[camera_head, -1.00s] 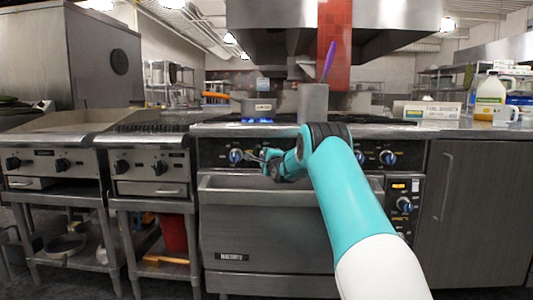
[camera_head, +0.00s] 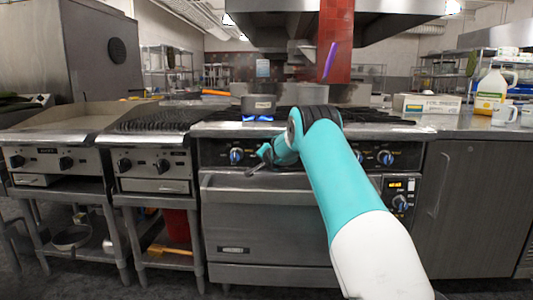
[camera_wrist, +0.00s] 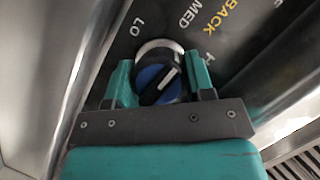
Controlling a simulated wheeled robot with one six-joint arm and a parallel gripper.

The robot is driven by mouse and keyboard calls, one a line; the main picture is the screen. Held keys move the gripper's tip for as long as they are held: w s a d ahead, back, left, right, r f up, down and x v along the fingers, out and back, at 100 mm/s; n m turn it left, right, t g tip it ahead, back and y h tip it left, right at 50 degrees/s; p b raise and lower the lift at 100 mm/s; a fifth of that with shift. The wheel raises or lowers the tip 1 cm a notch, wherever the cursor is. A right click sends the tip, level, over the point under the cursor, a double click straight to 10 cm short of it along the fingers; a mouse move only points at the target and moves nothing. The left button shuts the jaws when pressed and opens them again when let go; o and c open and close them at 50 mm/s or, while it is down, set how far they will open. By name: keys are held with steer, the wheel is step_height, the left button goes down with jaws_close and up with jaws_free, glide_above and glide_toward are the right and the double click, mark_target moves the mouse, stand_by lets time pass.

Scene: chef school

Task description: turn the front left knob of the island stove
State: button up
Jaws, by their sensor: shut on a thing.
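The island stove (camera_head: 265,235) stands ahead of me, with a row of knobs on its dark front panel. In the wrist view, a round black and blue knob (camera_wrist: 158,85) with a white pointer line sits between the teal fingers of my gripper (camera_wrist: 163,74), which is shut on it. Printed marks LO, MED, a yellow BACK and a partly hidden H surround it. In the head view, my gripper (camera_head: 258,160) is at the left part of the panel. A blue knob (camera_head: 236,155) shows just left of it. My arm hides the middle of the panel.
A pot (camera_head: 258,103) stands over a blue flame (camera_head: 257,118) on the stove top. An oven handle bar runs below the knobs. A griddle (camera_head: 60,122) and a grill (camera_head: 165,118) stand left. A jug (camera_head: 491,90), box (camera_head: 430,104) and mugs stand on the right counter.

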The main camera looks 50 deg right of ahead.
steer(key=n+g+p, duration=0.1)
steer(key=n, duration=0.1)
steer(key=n+g+h+p, duration=0.1)
steer(key=n+p, duration=0.1)
steer(key=shift+w+a+n+g, duration=0.1)
steer(key=shift+n+g, duration=0.2)
steer(key=n+g+h+p, duration=0.1)
steer(key=n, duration=0.2)
steer(key=shift+g+h, duration=0.3)
steer(key=shift+h, duration=0.1)
steer(key=shift+n+g+h+p, duration=0.5)
steer(key=shift+n, duration=0.4)
steer(key=o, duration=0.9)
steer(key=v, duration=1.7)
steer(key=shift+a+p, duration=0.25)
steer(key=shift+p, duration=0.1)
